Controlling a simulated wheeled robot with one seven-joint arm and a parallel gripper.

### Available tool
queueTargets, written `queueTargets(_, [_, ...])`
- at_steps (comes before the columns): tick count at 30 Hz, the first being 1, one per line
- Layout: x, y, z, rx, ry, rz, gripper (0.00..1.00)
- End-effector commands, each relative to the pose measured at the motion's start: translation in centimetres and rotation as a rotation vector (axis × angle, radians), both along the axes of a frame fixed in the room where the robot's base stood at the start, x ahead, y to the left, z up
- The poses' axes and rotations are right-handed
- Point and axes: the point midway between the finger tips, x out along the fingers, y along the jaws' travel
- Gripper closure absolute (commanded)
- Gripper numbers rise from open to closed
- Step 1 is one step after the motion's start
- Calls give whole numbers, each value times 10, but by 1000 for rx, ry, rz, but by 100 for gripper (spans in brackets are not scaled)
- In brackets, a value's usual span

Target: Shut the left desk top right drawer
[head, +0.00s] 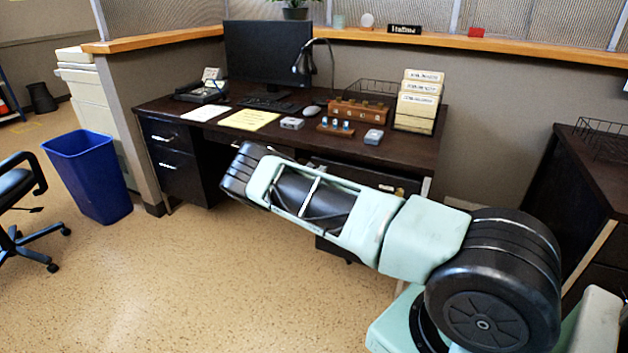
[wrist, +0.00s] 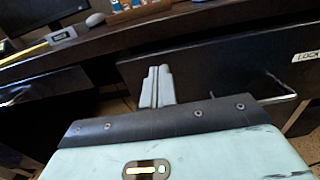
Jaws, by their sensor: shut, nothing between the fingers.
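The left desk (head: 385,150) is dark brown and stands against the partition. Its top right drawer (head: 408,186) is mostly behind my arm in the head view. It seems to stand out a little from under the desktop, but how far I cannot tell. In the wrist view the dark drawer front (wrist: 215,75) fills the middle right, with a bar handle (wrist: 285,97) and a white label at the right. My gripper (wrist: 160,70) is shut and empty, near the left end of the drawer front. Whether it touches is unclear. The head view hides the fingers.
The desktop holds a monitor (head: 268,50), a lamp, papers (head: 249,120), small boxes and a file holder (head: 417,100). The left drawer stack (head: 178,160) looks shut. A blue bin (head: 90,175) and a chair stand left. Another desk (head: 585,180) is at right. Floor in front is clear.

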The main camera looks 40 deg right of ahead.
Motion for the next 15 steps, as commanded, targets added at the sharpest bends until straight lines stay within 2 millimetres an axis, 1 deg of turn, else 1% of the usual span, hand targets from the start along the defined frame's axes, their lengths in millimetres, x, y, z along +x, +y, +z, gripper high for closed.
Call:
queueTargets(1, [2, -7, -1, 0, 0, -1, 100])
queueTargets(6, [7, -18, 0, 1, -1, 0, 100])
queueTargets(15, [8, -20, 0, 1, 0, 1, 100])
